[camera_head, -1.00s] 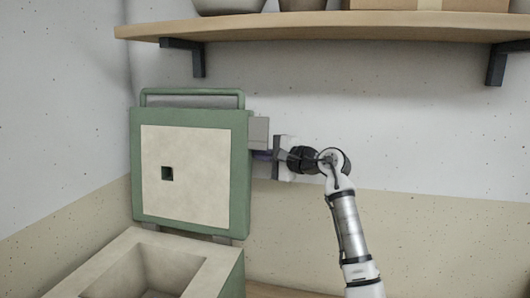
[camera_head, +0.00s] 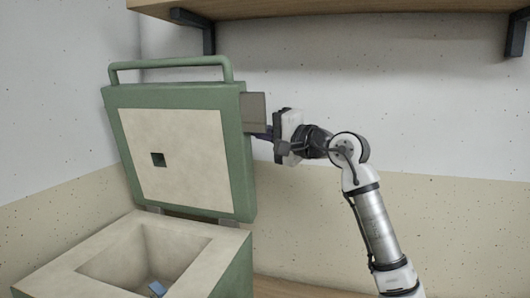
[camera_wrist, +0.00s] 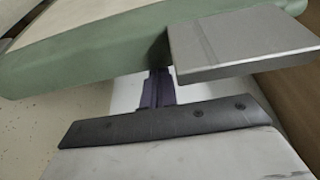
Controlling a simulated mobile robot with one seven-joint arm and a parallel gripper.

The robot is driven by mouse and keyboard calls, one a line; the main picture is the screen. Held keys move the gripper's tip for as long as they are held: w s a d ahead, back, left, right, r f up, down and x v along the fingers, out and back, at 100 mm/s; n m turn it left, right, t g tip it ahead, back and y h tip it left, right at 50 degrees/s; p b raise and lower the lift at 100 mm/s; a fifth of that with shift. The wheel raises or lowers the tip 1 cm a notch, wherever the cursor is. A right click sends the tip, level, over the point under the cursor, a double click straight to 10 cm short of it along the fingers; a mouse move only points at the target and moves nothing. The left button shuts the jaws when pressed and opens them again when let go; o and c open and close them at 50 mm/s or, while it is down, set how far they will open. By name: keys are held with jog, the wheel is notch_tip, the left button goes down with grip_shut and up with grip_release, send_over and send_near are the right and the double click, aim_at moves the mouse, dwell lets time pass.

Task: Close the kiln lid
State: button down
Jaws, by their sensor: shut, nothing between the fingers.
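The kiln lid (camera_head: 179,150) is a green square slab with a cream inner face and a small dark square hole. A grey plate (camera_head: 253,113) juts from the lid's right side. My gripper (camera_head: 264,133) is shut and empty at the lid's right edge, just under the plate. In the wrist view my dark fingers (camera_wrist: 158,90) are close together beside the green lid edge (camera_wrist: 90,58) and the grey plate (camera_wrist: 240,42); contact is unclear.
A small blue object (camera_head: 157,288) lies inside the kiln chamber. A wooden shelf (camera_head: 350,8) on dark brackets (camera_head: 207,35) hangs above on the wall. The space right of my arm is clear.

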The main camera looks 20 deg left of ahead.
jog(key=s+n+b, duration=0.1)
jog(key=s+b, duration=0.1)
jog(key=s, duration=0.1)
jog(key=s+f+n+y+b, duration=0.1)
jog(key=s+n+b, duration=0.1)
jog(key=s+b, duration=0.1)
jog(key=s+f+n+g+b, duration=0.1)
jog(key=s+n+b, duration=0.1)
jog(key=s+b, duration=0.1)
jog(key=shift+s+y, duration=0.4)
jog(key=shift+s, duration=0.25)
notch_tip(320, 180, up, 20)
jog(key=p, duration=0.2)
jog(key=shift+p, duration=0.35)
